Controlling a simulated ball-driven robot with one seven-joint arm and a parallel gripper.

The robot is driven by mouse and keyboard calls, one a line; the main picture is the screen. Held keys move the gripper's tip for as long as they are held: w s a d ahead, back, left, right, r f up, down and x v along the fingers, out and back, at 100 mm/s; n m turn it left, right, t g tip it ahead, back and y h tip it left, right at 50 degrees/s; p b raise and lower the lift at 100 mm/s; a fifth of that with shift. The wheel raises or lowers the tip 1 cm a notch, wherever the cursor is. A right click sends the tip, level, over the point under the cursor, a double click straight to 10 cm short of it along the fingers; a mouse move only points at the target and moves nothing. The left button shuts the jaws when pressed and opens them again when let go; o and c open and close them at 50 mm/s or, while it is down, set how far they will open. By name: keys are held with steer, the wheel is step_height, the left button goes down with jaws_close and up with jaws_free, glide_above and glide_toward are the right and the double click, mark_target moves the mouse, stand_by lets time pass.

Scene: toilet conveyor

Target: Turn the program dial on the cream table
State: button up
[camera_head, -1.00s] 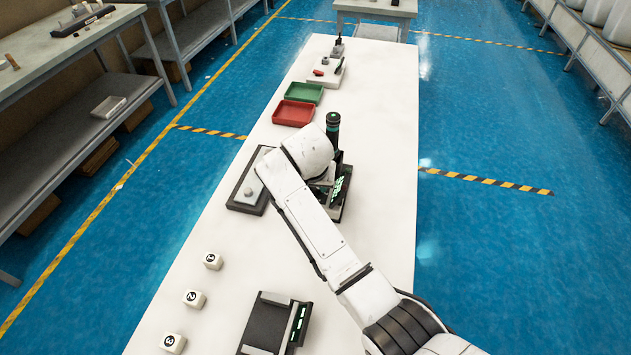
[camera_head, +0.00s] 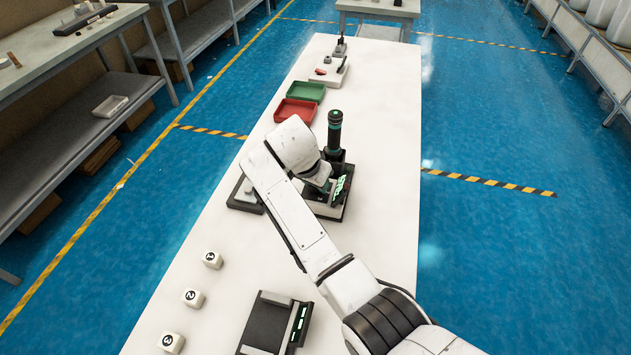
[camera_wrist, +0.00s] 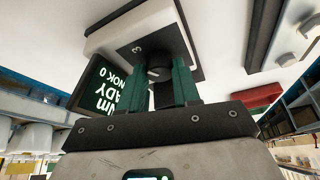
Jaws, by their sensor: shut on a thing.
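The cream table (camera_head: 385,250) runs away from me. A dark station with a lit green display (camera_head: 340,188) stands on it. In the wrist view, the round dark dial (camera_wrist: 158,72) sits on a dark square plate with a figure 3 beside it. My gripper (camera_wrist: 160,80) is shut on the dial, its two green fingers on either side of it. The lit display (camera_wrist: 110,88) is just left of the fingers in that view. In the head view my gripper (camera_head: 318,186) is over the station, and my arm hides the dial.
A dark cylinder (camera_head: 334,133) stands upright on the station's far side. A flat dark-edged panel (camera_head: 240,198) lies left of it. Red (camera_head: 295,111) and green (camera_head: 306,93) trays lie beyond. Numbered white cubes (camera_head: 193,298) and a dark device (camera_head: 268,322) are nearer me.

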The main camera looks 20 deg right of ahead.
steer(key=o, duration=1.1)
steer(key=shift+c, duration=0.2)
steer(key=shift+r, duration=0.1)
steer(key=b+v, duration=0.1)
steer(key=v, duration=0.9)
steer(key=shift+r, duration=0.25)
steer(key=shift+s+a+f, duration=0.1)
steer(key=shift+s+a, duration=0.05)
